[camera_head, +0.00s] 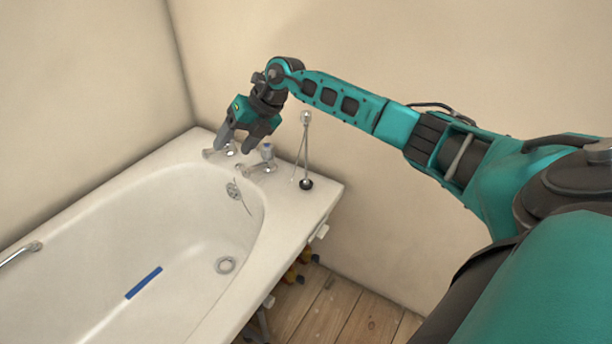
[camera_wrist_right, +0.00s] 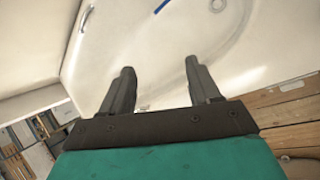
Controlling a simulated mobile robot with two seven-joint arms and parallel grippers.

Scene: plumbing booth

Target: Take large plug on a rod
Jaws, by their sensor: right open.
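A slim metal rod (camera_head: 306,150) stands upright on the corner of the bathtub rim, with a round silver top and a dark rounded plug (camera_head: 306,184) at its foot. A thinner rod leans beside it. My right gripper (camera_head: 237,143) is open and empty, pointing down over the taps at the tub's end, to the left of the rod and apart from it. In the right wrist view the two fingers (camera_wrist_right: 160,68) are spread with the tub below. The rod does not show in that view. My left gripper is out of view.
The white bathtub (camera_head: 180,165) has taps (camera_head: 266,158), an overflow fitting (camera_head: 233,190) with a thin chain, a drain (camera_head: 225,265) and a blue strip (camera_head: 144,283) inside. Walls stand close behind. Wooden floor (camera_head: 345,310) lies right of the tub.

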